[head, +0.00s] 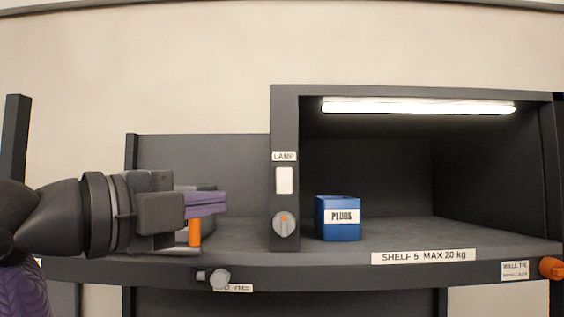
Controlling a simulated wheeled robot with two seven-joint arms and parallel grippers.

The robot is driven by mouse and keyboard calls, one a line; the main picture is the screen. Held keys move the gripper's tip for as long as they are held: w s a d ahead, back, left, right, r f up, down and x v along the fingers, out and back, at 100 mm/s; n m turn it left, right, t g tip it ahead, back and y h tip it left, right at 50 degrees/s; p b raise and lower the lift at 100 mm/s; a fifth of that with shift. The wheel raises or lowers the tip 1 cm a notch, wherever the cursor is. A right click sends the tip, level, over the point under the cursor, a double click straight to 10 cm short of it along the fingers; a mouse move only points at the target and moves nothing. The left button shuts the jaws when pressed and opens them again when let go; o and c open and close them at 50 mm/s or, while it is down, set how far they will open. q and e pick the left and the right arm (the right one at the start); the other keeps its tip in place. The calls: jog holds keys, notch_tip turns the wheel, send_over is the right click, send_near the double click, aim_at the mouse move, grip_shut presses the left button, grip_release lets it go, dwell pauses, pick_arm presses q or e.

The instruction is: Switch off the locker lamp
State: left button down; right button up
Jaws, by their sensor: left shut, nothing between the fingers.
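The locker lamp (418,106) is a lit white strip under the top of the open dark locker. On the locker's left post, a label reading LAMP (284,156) sits above a white plate (284,180). Lower on the same post is a round grey knob (284,224) with an orange mark at its top. My left gripper (225,203) comes in from the left, its purple fingers shut and empty. Its tips point right and appear to the left of the post, apart from the knob in the picture. My right gripper is not in view.
A blue box labelled PLUGS (338,220) stands on the shelf (400,235) inside the locker, right of the post. An orange cylinder (194,233) shows just below my left fingers. A grey knob (218,279) and an orange knob (551,268) are on the shelf's front edge.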

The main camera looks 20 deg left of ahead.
aim_at(274, 176)
pick_arm(q)
jog(key=shift+s+d+r+m, duration=0.1)
jog(key=shift+s+r+m, duration=0.6)
jog(key=shift+s+r, duration=0.2)
jog(key=p+x, duration=0.2)
jog(key=x, duration=0.2)
jog(key=a+p+x, duration=0.1)
jog(key=p+x, duration=0.1)
jog(key=x, duration=0.2)
jog(key=r+p+x, duration=0.1)
jog(key=p+x, duration=0.1)
jog(key=x, duration=0.2)
jog(key=shift+w+a, duration=0.25)
jog(key=shift+w, duration=0.25)
jog(key=shift+w+a+f+p, duration=0.1)
jog(key=shift+w+a+p, duration=0.2)
jog(key=shift+w, duration=0.2)
jog(key=shift+d, duration=0.1)
